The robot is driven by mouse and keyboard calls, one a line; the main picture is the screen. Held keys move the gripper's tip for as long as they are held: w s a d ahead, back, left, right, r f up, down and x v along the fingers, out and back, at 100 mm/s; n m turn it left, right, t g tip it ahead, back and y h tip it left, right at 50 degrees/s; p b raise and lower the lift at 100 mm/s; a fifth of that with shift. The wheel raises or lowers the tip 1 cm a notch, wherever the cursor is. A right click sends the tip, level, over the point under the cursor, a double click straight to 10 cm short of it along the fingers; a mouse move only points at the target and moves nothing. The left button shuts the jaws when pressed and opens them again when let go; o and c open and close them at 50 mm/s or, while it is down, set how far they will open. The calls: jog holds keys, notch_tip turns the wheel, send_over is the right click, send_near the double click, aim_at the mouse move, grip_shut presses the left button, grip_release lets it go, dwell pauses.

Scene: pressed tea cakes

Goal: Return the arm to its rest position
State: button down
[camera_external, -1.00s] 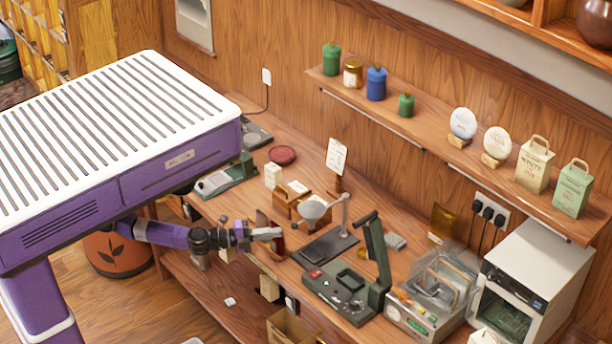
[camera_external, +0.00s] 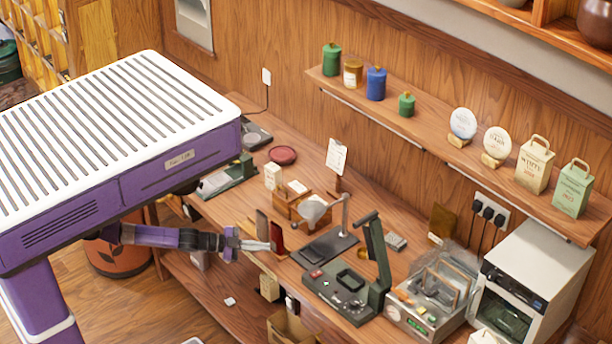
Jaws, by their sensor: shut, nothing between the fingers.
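My arm (camera_external: 165,237) reaches out from under my purple and white body toward the front edge of the wooden workbench. My gripper (camera_external: 268,247) is at its end, shut and empty. The fingertips point right, close to a dark red upright piece (camera_external: 277,237) and a brown upright piece (camera_external: 262,226) at the bench edge. I cannot tell whether the fingers touch either of them. The arm's upper part is hidden under my body.
A white funnel-shaped piece on a stand (camera_external: 314,208), a green press-like device (camera_external: 345,290) and a clear-covered machine (camera_external: 430,300) crowd the workbench (camera_external: 240,207). A white oven (camera_external: 530,280) stands at the right.

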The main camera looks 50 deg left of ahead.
jog(key=s+a+n+t+y, duration=0.2)
jog(key=a+n+y, duration=0.7)
jog(key=a+n, duration=0.4)
jog(key=shift+s+a+f+n, duration=0.2)
jog(key=shift+f+n, duration=0.15)
jog(key=shift+n, duration=0.15)
jog(key=shift+w+r, duration=0.1)
